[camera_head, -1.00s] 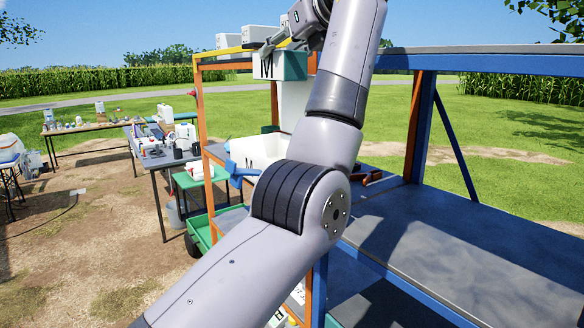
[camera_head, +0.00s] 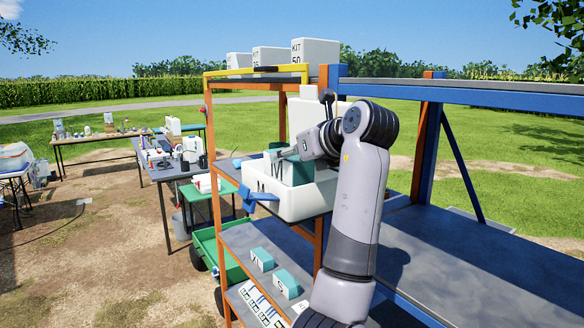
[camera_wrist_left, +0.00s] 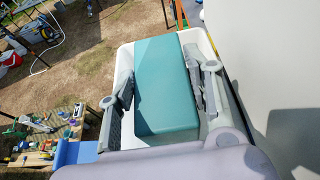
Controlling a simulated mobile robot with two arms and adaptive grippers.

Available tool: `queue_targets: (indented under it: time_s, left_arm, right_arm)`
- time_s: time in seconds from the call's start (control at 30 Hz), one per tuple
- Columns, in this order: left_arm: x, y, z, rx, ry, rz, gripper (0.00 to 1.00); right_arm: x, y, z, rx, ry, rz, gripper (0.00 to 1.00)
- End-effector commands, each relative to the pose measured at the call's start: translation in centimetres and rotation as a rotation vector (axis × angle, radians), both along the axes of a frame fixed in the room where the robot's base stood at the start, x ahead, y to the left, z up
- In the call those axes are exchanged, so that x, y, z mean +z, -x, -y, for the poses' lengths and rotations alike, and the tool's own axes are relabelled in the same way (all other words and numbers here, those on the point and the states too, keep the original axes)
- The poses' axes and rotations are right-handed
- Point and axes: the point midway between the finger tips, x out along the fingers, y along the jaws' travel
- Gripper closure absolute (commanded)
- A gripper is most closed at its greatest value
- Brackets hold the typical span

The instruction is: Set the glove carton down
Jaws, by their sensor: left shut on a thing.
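The glove carton (camera_head: 302,173), teal and white with an M on its end, is inside a white open bin (camera_head: 292,204) on the middle shelf of the rack. In the left wrist view its teal top (camera_wrist_left: 166,85) lies between the bin's walls (camera_wrist_left: 123,60). My left gripper (camera_wrist_left: 163,92) is shut on the carton, one finger on each long side. In the head view my left gripper (camera_head: 300,150) reaches down over the bin, partly hidden by its arm. Whether the carton touches the bin floor is hidden. My right gripper is not in view.
Several white KIT boxes (camera_head: 315,50) stand on the rack's top shelf. Small teal and white cartons (camera_head: 286,283) lie on a lower shelf. A blue clip-like part (camera_head: 258,196) sits at the bin's front left. The grey shelf surface (camera_head: 450,250) at right is clear.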

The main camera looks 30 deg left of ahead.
Motion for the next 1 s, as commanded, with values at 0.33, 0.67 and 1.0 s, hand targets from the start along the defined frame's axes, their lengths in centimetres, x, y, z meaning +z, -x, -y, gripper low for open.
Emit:
queue_targets:
  time_s: [0.33,0.67,1.0]
  left_arm:
    - [-3.6,0.0,0.0,-0.001,0.000,0.000,0.84]
    - [-3.9,0.0,0.0,0.000,0.000,0.000,0.84]
    - [-3.9,0.0,0.0,0.000,0.001,0.000,0.34]
  right_arm:
    - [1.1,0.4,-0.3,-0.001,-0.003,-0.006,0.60]
    - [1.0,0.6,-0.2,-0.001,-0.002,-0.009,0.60]
    - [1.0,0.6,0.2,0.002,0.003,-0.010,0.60]
